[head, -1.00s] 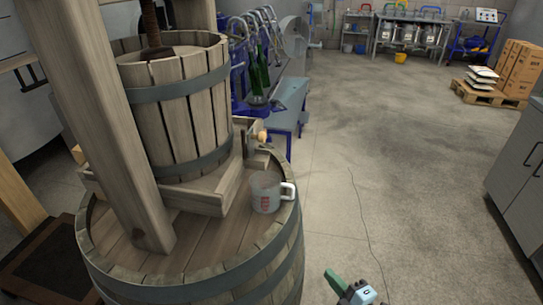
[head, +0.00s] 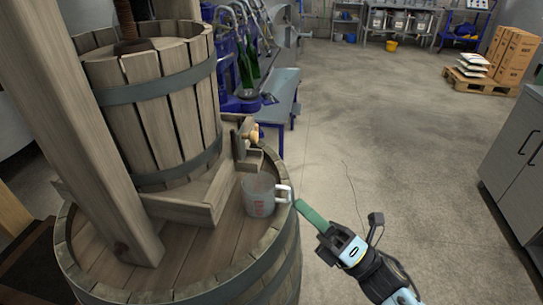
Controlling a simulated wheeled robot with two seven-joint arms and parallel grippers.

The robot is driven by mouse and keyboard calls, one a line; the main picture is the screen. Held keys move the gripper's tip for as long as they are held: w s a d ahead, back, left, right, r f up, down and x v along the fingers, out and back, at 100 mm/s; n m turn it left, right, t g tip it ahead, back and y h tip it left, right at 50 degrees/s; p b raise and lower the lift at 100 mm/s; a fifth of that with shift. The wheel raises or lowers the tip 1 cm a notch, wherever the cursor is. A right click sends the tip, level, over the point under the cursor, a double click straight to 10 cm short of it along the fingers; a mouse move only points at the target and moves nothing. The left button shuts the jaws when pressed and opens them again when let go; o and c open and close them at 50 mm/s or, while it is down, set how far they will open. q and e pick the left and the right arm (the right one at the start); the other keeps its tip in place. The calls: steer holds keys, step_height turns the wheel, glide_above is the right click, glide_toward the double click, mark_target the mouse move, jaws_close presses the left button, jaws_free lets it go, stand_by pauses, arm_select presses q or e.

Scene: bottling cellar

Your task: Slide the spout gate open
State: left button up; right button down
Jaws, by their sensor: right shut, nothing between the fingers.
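The spout gate (head: 240,147) is a small upright plate with a pale wooden knob (head: 253,137), at the front of the press tray on the barrel top. I cannot tell how far it is slid. A translucent measuring jug (head: 259,196) with red marks and a white handle stands on the barrel below the spout. My right gripper (head: 302,207) has green fingers, shut and empty. In the picture its tips are just right of the jug's handle, below and to the right of the gate; I cannot tell whether they touch the handle. My left gripper is out of view.
The slatted press basket (head: 150,110) and a thick wooden post (head: 75,120) fill the left side. The barrel (head: 225,270) carries the press. A blue-legged bench (head: 283,85) stands behind. Open floor (head: 400,130) lies to the right, with a grey cabinet (head: 515,150) beyond.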

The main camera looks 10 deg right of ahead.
steer(key=x, duration=0.4)
steer(key=d+p+x, duration=0.1)
steer(key=x, duration=0.2)
steer(key=w+x, duration=0.1)
steer(key=x, duration=0.3)
steer(key=shift+w+d+r+p, duration=0.1)
steer(key=shift+w+r+p, duration=0.2)
steer(key=shift+r, duration=0.25)
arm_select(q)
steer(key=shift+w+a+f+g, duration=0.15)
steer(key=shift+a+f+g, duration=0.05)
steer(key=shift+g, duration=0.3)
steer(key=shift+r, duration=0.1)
arm_select(e)
steer(key=shift+r, duration=0.1)
